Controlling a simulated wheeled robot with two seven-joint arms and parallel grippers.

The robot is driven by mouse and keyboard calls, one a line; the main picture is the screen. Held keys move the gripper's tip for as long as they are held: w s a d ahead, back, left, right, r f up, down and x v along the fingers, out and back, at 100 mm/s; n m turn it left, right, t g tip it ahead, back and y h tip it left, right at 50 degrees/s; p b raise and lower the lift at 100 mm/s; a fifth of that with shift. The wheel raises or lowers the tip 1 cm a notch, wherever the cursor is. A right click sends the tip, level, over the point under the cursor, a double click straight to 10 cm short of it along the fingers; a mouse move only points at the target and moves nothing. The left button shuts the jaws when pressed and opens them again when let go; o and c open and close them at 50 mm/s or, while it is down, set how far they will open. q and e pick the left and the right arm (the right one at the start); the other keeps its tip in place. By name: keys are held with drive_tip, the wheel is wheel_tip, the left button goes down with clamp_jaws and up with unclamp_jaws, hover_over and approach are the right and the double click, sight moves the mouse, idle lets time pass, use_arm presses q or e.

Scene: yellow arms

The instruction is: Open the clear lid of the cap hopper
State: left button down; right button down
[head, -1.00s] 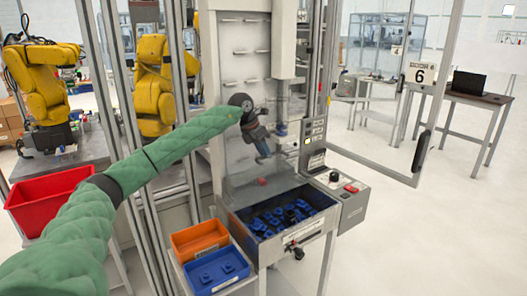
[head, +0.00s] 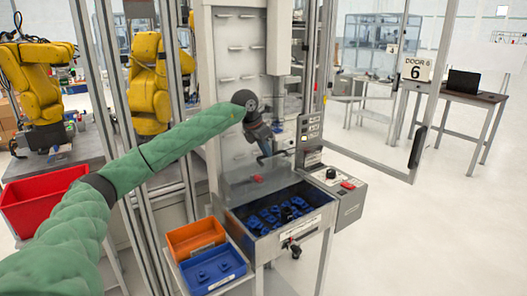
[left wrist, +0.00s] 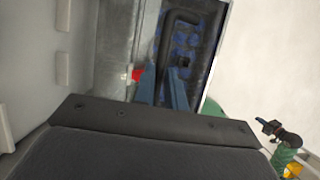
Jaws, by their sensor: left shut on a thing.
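The cap hopper (head: 300,235) is a grey metal bin with blue caps (head: 275,212) inside, below the tall grey machine. Its clear lid (head: 238,188) is faint in the head view and seems raised at a tilt over the bin; its exact angle is hard to tell. My left gripper (head: 263,158) is above the back of the hopper. In the left wrist view its blue fingers (left wrist: 166,92) are shut at the lid's black bar handle (left wrist: 180,18), and blue caps show behind. My right gripper (left wrist: 268,128) shows small in the left wrist view; its jaws are unclear.
An orange bin (head: 196,236) and a blue bin (head: 213,270) stand left of the hopper. A control box (head: 340,185) is at its right. A red bin (head: 42,198), metal posts and yellow arms are further left. The floor at right is clear.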

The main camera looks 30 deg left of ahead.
use_arm(q)
drive_tip(key=c, duration=1.5)
unclamp_jaws()
drive_tip(key=shift+o, duration=0.2)
